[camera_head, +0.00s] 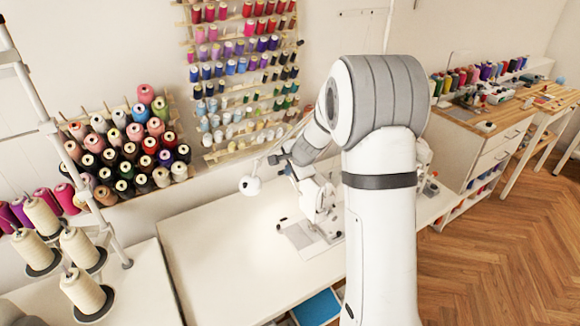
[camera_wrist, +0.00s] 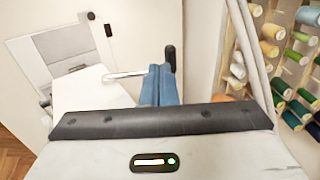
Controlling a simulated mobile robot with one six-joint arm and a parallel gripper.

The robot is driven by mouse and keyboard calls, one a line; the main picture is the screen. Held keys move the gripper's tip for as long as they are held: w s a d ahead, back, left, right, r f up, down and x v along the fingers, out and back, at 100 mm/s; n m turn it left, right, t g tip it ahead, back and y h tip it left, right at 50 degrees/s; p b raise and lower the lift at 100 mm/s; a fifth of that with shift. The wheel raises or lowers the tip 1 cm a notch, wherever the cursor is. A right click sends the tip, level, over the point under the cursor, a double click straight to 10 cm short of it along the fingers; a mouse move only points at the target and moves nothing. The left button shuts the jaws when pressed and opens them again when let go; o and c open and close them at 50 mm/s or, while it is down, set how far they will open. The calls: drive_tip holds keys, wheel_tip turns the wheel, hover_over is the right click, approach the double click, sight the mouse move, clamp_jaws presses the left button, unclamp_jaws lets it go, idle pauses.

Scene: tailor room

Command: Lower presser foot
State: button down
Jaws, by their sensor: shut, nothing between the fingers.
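The white sewing machine (camera_head: 318,203) stands on a white table (camera_head: 215,262) in the head view, partly hidden by my arm. Its pale base plate (camera_head: 299,234) lies flat on the table; the plate also shows at upper left in the wrist view (camera_wrist: 62,47). In the wrist view a thin metal lever (camera_wrist: 122,75) with a black knob (camera_wrist: 169,58) sticks out just beyond the blue fingertips. My gripper (camera_wrist: 160,72) is shut and empty, close to the lever; I cannot tell whether they touch. The presser foot itself cannot be made out.
A round white lamp head (camera_head: 250,186) hangs left of the machine. Thread racks (camera_head: 245,75) cover the wall behind. Large cone spools (camera_head: 83,291) stand at lower left. A wooden-topped cabinet (camera_head: 485,118) is at right. The table's left part is clear.

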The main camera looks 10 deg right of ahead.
drive_tip(key=shift+w+a+f, duration=0.25)
drive_tip(key=shift+w+f, duration=0.25)
drive_tip(key=shift+w, duration=0.1)
